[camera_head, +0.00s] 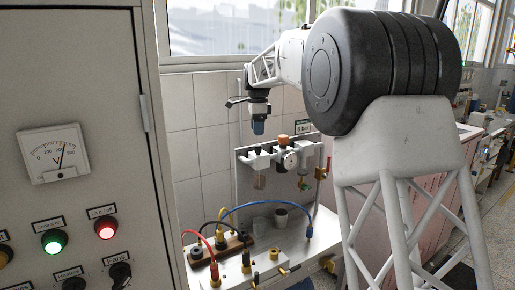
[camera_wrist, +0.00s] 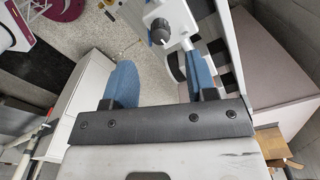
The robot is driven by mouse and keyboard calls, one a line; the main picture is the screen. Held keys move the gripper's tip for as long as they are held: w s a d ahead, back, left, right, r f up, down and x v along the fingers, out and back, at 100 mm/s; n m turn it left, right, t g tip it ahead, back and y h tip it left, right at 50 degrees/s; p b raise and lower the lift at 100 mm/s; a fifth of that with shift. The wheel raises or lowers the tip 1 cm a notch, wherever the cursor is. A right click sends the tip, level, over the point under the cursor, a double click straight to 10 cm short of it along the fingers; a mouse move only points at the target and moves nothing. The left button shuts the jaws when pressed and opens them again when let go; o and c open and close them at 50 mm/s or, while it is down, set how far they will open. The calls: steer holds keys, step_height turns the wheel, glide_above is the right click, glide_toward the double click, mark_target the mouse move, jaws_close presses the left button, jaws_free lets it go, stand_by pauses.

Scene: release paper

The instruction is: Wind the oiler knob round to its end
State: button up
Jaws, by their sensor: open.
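My gripper (camera_head: 259,127) points down in the head view, above the left part of a small white air unit (camera_head: 258,159) on an upright grey panel. In the wrist view its two blue fingers stand wide apart with nothing between them (camera_wrist: 158,68). A small dark round knob (camera_wrist: 158,32) on a white body shows beyond the fingertips, apart from them. It looks like the oiler knob, but I cannot be sure. How far it is turned cannot be told.
An orange knob (camera_head: 283,138) and a round gauge (camera_head: 290,161) sit just right of my gripper. A large grey cabinet (camera_head: 70,110) stands at left.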

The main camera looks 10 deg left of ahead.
mark_target(258, 147)
steer(key=shift+f, duration=0.15)
steer(key=shift+f, duration=3.75)
steer(key=shift+c, duration=0.3)
steer(key=c, duration=0.9)
steer(key=shift+o, duration=0.2)
